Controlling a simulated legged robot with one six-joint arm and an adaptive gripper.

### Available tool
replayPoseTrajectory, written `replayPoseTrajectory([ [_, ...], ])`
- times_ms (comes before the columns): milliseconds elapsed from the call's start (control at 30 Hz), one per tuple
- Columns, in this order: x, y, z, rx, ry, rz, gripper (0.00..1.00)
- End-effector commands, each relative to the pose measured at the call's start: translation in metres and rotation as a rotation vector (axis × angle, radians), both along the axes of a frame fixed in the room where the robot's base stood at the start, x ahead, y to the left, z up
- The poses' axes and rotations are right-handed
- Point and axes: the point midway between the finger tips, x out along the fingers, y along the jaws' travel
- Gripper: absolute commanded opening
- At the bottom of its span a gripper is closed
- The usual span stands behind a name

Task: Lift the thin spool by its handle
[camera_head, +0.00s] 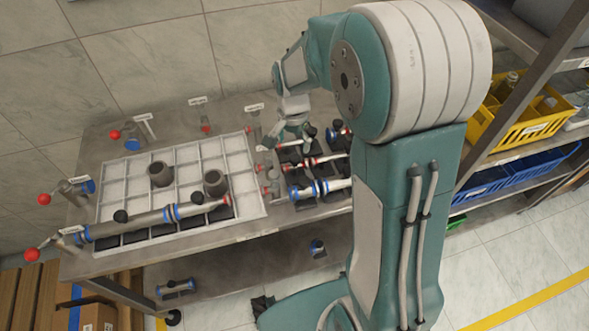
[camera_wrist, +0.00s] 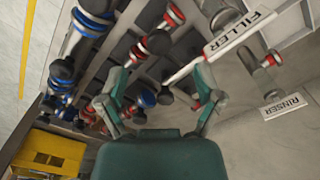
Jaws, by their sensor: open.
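Several spools lie in the dark rack below my gripper (camera_head: 293,130). One slim spool with red rings (camera_head: 315,161) lies just below the gripper in the head view. A thicker spool with blue rings (camera_head: 318,188) lies in front of it. I take the slim red-ringed one as the thin spool, but cannot be sure. In the wrist view the gripper (camera_wrist: 160,82) has its two fingers spread, with a round black handle knob (camera_wrist: 165,97) between them. Another black knob (camera_wrist: 159,42) is beyond the fingertips. The gripper holds nothing; which spool each knob belongs to is unclear.
A white gridded tray (camera_head: 250,165) fills the table's left, with a long blue-ringed pipe (camera_head: 150,220) across its front. A yellow crate (camera_head: 525,115) is on the right shelf.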

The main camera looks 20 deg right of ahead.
Motion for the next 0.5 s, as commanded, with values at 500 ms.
replayPoseTrajectory([
  [500,0.004,-0.005,-0.063,0.003,0.001,-0.001,0.85],
])
